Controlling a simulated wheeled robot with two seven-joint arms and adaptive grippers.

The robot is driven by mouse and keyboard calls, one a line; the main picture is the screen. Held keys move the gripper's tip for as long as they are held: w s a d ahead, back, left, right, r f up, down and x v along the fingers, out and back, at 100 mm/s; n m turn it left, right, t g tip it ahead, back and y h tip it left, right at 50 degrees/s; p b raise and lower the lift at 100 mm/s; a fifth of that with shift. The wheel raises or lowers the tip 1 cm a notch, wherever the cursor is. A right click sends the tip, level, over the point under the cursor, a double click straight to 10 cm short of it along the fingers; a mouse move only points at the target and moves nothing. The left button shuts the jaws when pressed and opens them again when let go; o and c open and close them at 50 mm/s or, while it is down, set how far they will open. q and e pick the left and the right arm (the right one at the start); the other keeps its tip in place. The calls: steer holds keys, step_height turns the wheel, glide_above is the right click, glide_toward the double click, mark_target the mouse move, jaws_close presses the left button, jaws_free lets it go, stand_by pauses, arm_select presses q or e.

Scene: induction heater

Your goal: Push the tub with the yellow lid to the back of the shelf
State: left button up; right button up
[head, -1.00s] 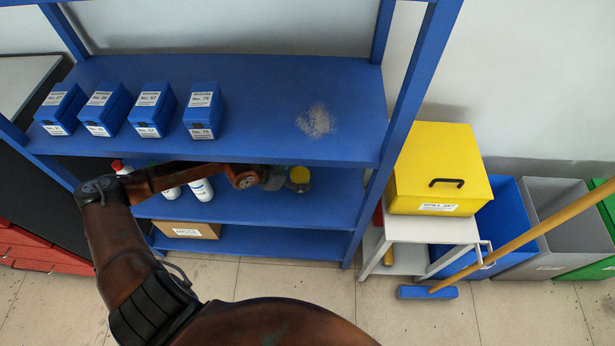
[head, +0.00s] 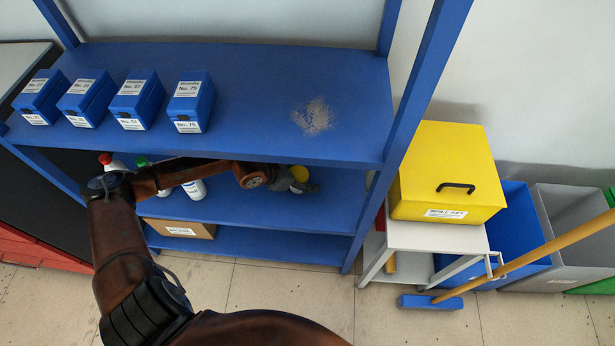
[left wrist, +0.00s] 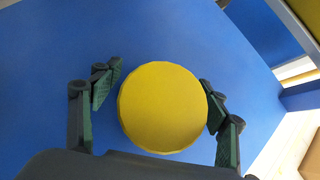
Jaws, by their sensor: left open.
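The tub's round yellow lid (left wrist: 162,107) fills the middle of the left wrist view, seen from above, with the blue shelf around it. In the head view this gripper (head: 300,185) is small and partly hides the tub. My right gripper is not in view.
Several blue boxes (head: 190,105) stand on the top shelf (head: 250,90), which overhangs my left arm. Bottles (head: 195,190) stand left on the middle shelf, near my forearm. A blue shelf post (head: 400,150) is to the right. A cardboard box (head: 180,228) sits on the lowest shelf.

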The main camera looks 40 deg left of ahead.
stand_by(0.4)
arm_select(q)
steer(key=c, duration=1.8)
